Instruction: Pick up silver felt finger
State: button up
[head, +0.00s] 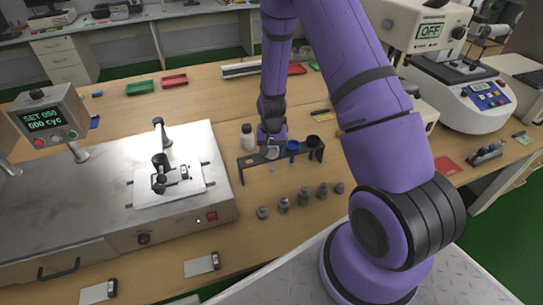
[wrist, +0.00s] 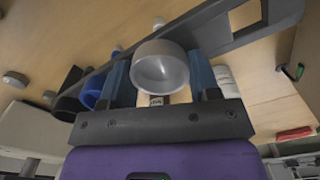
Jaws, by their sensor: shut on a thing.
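The silver felt finger (head: 271,153) shows below my gripper (head: 271,138) in the head view, at the dark rack (head: 247,162). In the wrist view the silver felt finger (wrist: 160,72) is a pale round cup end between the two blue-grey fingers of my gripper (wrist: 160,80), which is shut on it. Whether it still sits in its rack slot or is just clear of it, I cannot tell. A blue felt finger (head: 293,148) and a black one (head: 314,142) stand in the rack to the right; the blue one also shows in the wrist view (wrist: 93,92).
A white bottle (head: 248,138) stands close behind the rack's left part. Several small grey weights (head: 284,204) stand in front of the rack. A metal test machine (head: 60,215) fills the left, and a white machine (head: 460,92) stands at the right. Red and green trays (head: 140,88) lie farther back.

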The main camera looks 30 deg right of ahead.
jog(key=shift+r, duration=0.15)
notch_tip(320, 180, up, 18)
dwell(0.7)
send_over(271, 153)
notch_tip(271, 153, down, 8)
dwell(1.6)
jog(key=shift+s, duration=0.1)
